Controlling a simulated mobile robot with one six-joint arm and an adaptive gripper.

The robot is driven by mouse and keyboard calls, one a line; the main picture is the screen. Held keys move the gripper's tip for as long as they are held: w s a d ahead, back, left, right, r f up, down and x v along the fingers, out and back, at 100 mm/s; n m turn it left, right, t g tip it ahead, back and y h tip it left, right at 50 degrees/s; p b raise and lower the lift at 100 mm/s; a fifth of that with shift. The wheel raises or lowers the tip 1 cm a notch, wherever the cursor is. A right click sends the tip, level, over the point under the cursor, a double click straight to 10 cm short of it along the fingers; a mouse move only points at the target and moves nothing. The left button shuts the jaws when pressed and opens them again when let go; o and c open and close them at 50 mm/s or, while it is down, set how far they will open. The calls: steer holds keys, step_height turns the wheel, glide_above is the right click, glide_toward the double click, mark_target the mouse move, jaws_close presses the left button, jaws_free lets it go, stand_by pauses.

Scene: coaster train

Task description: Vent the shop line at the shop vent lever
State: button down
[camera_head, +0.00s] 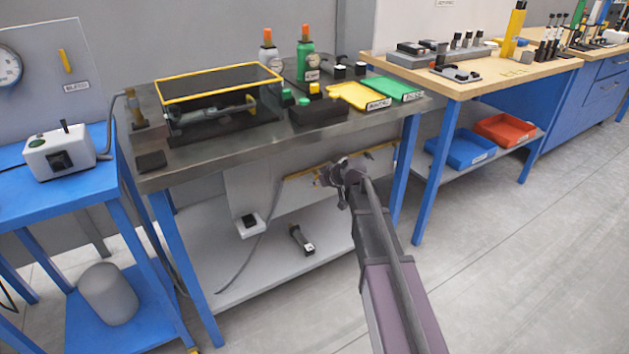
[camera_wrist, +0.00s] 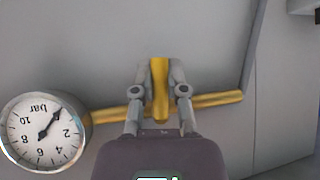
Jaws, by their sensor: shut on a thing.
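My gripper (camera_wrist: 160,95) is shut on a yellow lever (camera_wrist: 160,80), with one grey finger on each side of it. The lever stands upright in the wrist view, across a yellow pipe (camera_wrist: 216,103) on a grey panel. A round white gauge (camera_wrist: 43,132) marked bar sits left of the lever; its dial appears upside down and its needle points to the upper right, beyond the 2. In the head view my gripper (camera_head: 343,172) is under the steel bench, at the yellow pipe (camera_head: 298,176). The lever cannot be made out there.
The steel bench (camera_head: 210,152) overhangs my gripper, with a lower shelf (camera_head: 265,278) and a blue front leg (camera_head: 406,170) close to my arm. A wooden bench (camera_head: 520,78) stands to the right. Grey floor (camera_head: 510,260) is clear at the front right.

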steer(key=shift+d+h, duration=0.1)
steer(key=shift+h, duration=0.3)
steer(key=c, duration=0.7)
jaws_free()
steer(key=shift+o, duration=0.2)
